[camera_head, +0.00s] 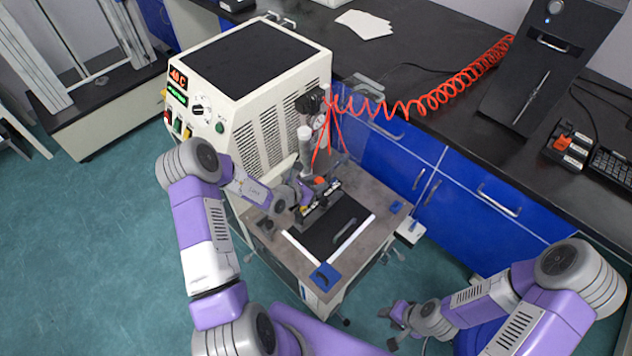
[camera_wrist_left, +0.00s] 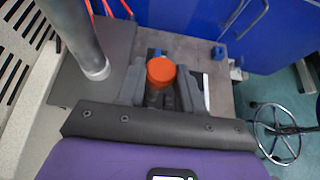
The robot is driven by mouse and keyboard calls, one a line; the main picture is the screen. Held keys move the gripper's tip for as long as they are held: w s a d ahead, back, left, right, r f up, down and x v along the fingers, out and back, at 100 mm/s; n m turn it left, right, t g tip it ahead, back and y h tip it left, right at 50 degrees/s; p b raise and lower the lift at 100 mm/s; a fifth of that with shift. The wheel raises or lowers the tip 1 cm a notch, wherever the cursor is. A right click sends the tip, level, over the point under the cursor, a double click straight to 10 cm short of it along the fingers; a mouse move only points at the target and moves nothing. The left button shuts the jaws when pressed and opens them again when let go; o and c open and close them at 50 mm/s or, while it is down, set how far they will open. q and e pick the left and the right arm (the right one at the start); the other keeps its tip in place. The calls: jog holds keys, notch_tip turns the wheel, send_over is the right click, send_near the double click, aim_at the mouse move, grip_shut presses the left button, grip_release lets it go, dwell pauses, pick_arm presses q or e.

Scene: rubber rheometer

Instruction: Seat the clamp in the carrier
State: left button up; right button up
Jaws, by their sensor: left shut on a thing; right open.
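My left gripper (camera_head: 311,194) is over the machine's worktop. In the left wrist view its fingers (camera_wrist_left: 161,92) are shut on a dark piece with a round orange top (camera_wrist_left: 161,70), which appears to be the clamp. The orange top also shows in the head view (camera_head: 320,181). A dark elongated fixture (camera_head: 322,206), perhaps the carrier, lies right by the gripper at the back of a black plate. Whether the clamp touches it is hidden by the fingers. My right gripper (camera_head: 397,325) is open and empty, low at the right, away from the worktop.
The black plate (camera_head: 325,238) has white side rails and a handle. The cream machine (camera_head: 245,85) and a grey vertical post (camera_head: 305,150) stand close to the left gripper. A red coiled hose (camera_head: 440,98) runs to the right above blue cabinets (camera_head: 470,205).

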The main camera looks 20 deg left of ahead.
pick_arm(q)
jog(key=shift+f+b, duration=0.8)
jog(key=shift+f, duration=0.5)
dwell(0.4)
jog(key=o, duration=1.1)
jog(key=p+v, duration=0.2)
jog(key=v, duration=0.4)
jog(key=shift+s+a+r, duration=0.15)
jog(key=shift+s+r, duration=0.05)
jog(key=shift+s+a+r+p, duration=0.1)
jog(key=shift+s+r+p, duration=0.05)
jog(key=shift+s+p, duration=0.25)
